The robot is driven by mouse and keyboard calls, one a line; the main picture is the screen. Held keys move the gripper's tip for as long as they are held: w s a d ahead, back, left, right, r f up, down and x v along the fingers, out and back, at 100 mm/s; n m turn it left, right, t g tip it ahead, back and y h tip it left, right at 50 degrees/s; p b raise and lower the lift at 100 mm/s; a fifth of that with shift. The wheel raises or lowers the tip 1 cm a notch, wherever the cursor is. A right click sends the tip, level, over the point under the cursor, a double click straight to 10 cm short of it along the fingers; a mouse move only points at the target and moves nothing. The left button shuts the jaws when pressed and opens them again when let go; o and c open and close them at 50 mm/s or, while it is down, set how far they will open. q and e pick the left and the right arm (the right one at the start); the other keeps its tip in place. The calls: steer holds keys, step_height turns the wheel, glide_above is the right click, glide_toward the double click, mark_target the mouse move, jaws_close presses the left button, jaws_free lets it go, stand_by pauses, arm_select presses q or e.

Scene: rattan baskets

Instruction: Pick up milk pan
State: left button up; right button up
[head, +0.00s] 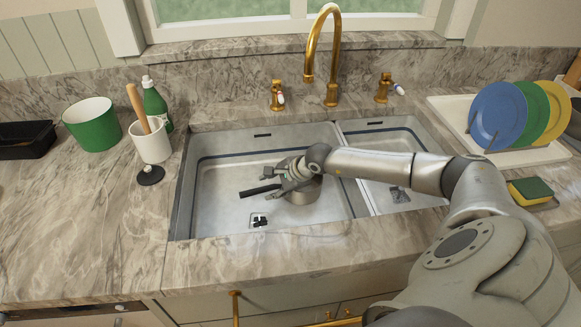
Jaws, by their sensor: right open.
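The milk pan (303,194) is a small grey metal pan in the left basin of the sink. Its black handle (260,190) points to the left. My right gripper (278,176) is over the pan, close to where the handle joins it, and is open. The gripper and wrist hide part of the pan's top and rim. I cannot tell whether the fingers touch the handle. My left gripper is not in view.
The double sink (218,200) has a gold faucet (326,50) behind it. A green pot (92,125), a white utensil cup (151,142) and a green bottle (155,104) stand left. A rack holds plates (497,117) at right, near a sponge (530,190). The front left counter is mostly clear.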

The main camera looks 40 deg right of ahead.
mark_target(266, 188)
steer(key=shift+p+x, duration=0.55)
steer(key=shift+x, duration=2.15)
jaws_close()
steer(key=shift+w, duration=0.1)
